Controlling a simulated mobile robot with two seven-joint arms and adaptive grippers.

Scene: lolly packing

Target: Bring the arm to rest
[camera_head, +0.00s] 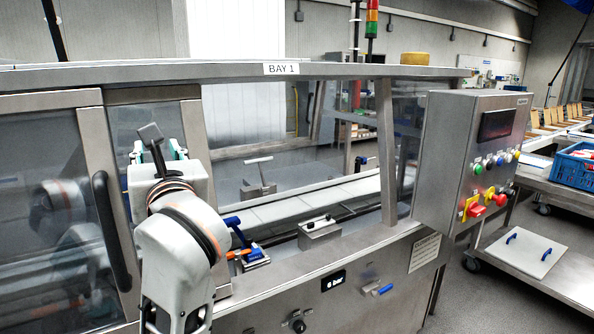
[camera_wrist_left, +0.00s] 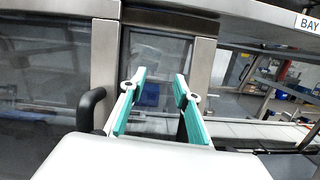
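My left arm rises from the bottom of the head view, in front of the packing machine. Its gripper (camera_head: 158,148) is partly hidden behind my own wrist and points away toward the machine. In the left wrist view the left gripper (camera_wrist_left: 161,84) has its two teal-padded fingers well apart, with nothing between them. Beyond the fingers are the steel frame and a clear panel (camera_wrist_left: 150,60) of the machine. My right arm and gripper do not show in either view.
The machine's glazed door with a black handle (camera_head: 112,230) is close on the left. A pale conveyor (camera_head: 330,195) runs inside the bay. A blue-levered clamp (camera_head: 252,256) is just right of my arm. A control box (camera_head: 480,165) with buttons stands right, beyond it a blue crate (camera_head: 575,165).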

